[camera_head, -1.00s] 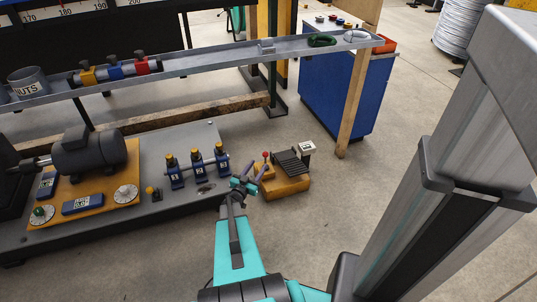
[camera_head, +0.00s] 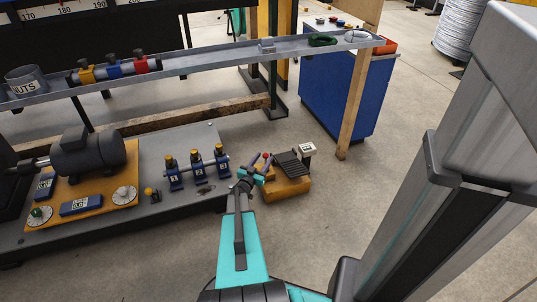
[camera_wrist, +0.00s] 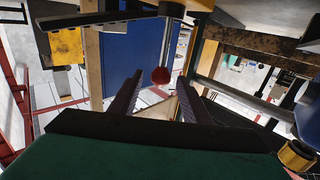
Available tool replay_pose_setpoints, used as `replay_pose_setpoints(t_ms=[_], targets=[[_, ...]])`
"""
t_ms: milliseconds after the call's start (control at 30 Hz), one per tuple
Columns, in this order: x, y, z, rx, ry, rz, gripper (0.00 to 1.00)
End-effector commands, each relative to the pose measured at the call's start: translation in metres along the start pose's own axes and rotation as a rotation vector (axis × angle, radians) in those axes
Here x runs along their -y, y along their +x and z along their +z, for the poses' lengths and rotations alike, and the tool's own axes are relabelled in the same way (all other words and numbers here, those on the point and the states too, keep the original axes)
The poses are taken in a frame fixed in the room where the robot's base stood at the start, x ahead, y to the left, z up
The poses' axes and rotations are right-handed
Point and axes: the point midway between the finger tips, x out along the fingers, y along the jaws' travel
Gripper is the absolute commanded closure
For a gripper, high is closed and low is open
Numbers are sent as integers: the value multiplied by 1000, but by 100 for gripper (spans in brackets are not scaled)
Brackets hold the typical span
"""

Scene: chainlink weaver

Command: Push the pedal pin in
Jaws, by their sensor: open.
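The pedal pin shows as a red ball knob (camera_head: 267,155) beside the black ribbed pedal (camera_head: 290,162), on a yellow block (camera_head: 287,188) on the floor. My gripper (camera_head: 257,164) is at the block's left end, close to the knob, with its jaws open. In the wrist view, the red knob (camera_wrist: 160,75) appears between the two dark fingers (camera_wrist: 160,92), near their tips. I cannot tell whether a finger touches it.
A small white-topped post (camera_head: 307,149) stands behind the pedal. Left of my gripper is a grey machine plate (camera_head: 180,205) with several blue blocks with yellow tops. A blue cabinet (camera_head: 345,95) and a wooden post (camera_head: 354,110) stand behind. The floor to the right is open.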

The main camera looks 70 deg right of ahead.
Motion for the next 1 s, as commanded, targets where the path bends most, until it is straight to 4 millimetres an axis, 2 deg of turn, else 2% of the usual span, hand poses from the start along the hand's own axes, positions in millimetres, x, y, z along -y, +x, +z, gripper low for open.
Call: replay_pose_setpoints(t_ms=[33, 300, 500, 933, 1000], targets=[[0, 9, 2, -2, 1, 1, 57], [0, 47, 2, -2, 0, 1, 57], [0, 65, 1, -1, 0, 1, 57], [-1, 70, 0, 0, -1, 0, 57], [-1, 70, 0, 0, -1, 0, 68]])
